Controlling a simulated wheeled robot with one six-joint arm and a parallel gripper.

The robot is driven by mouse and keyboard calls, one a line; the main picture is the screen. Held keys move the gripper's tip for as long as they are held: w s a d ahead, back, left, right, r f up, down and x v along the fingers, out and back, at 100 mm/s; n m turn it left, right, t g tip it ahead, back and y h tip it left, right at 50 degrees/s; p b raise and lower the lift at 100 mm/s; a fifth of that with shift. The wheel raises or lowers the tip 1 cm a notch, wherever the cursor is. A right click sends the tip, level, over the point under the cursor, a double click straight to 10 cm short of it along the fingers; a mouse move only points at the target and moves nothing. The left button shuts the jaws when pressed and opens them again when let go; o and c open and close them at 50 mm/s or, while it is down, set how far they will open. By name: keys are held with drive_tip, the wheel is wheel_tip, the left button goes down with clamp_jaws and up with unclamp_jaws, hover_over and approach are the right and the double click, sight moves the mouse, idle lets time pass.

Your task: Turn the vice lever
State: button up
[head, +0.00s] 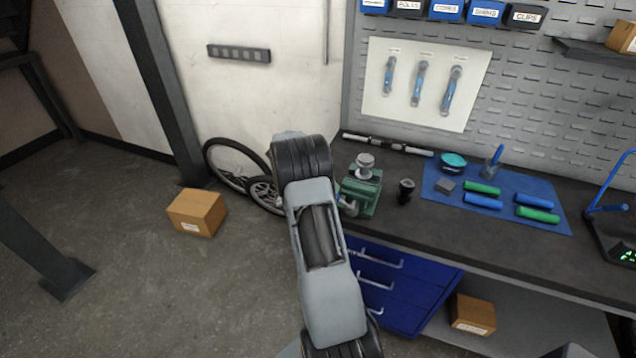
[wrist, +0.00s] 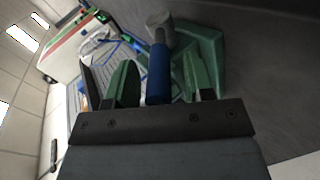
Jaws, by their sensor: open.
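The green vice (head: 361,192) stands at the left end of the dark workbench, with a round grey part on top. In the wrist view the vice's green body (wrist: 208,55) is just beyond the right finger. A blue cylindrical grip (wrist: 158,75), apparently the vice lever's, runs up between my fingers to a grey rounded piece (wrist: 160,28). My gripper (wrist: 158,65) is open, with one finger on each side of the blue grip. I cannot tell whether either finger touches it. In the head view my arm hides the gripper and the vice's left side.
A dark cup-like item (head: 405,190) stands right of the vice. A blue mat (head: 500,222) holds green and blue grips. Bicycle wheels (head: 232,162) and a cardboard box (head: 197,212) are left. Blue drawers (head: 400,290) sit below.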

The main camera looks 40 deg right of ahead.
drive_tip(key=v, duration=1.3)
drive_tip(key=shift+w+a+r, duration=0.1)
drive_tip(key=shift+w, duration=0.05)
